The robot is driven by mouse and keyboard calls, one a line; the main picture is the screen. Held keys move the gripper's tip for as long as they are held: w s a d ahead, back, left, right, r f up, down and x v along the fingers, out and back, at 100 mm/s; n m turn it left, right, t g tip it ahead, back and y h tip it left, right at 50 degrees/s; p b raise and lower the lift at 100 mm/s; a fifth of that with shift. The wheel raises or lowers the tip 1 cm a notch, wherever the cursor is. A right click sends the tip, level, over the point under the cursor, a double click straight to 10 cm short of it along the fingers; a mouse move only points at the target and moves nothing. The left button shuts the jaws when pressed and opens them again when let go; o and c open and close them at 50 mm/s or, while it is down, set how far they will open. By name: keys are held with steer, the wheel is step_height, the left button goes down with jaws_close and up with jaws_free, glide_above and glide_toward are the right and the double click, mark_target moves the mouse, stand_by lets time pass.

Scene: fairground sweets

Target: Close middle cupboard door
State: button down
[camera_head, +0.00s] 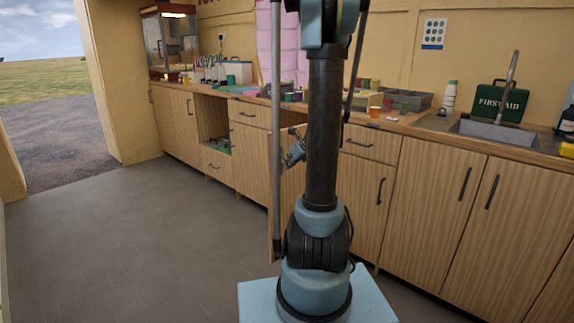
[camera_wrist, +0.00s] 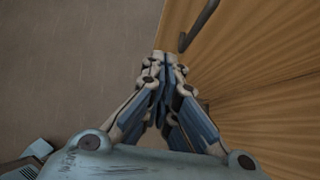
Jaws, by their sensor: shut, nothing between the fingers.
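The middle cupboard door (camera_head: 291,195) appears to stand open, its pale wood panel jutting out from the counter front. My arm column hides much of it in the head view. My gripper (camera_head: 293,148) shows against the upper part of this panel, left of the column. In the wrist view my gripper (camera_wrist: 160,62) is shut and empty, with its fingertips together beside the edge of a wood-grain surface (camera_wrist: 255,45). A dark bar handle (camera_wrist: 199,25) is on that surface, just beyond the fingertips. I cannot tell whether the fingers touch the wood.
The counter holds cups, a grey tray (camera_head: 411,99), a green first aid box (camera_head: 501,102) and a sink (camera_head: 495,131). Shut cupboard doors (camera_head: 438,190) line the right. An open shelf bay (camera_head: 213,120) is on the left. The grey floor (camera_head: 130,235) at left is clear.

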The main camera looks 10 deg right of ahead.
mark_target(270, 171)
steer(key=x, duration=0.3)
steer(key=w+r+x, duration=0.1)
steer(key=x, duration=0.3)
steer(key=a+r+x, duration=0.1)
steer(key=x, duration=0.3)
steer(key=shift+w, duration=0.3)
steer(key=shift+w, duration=0.1)
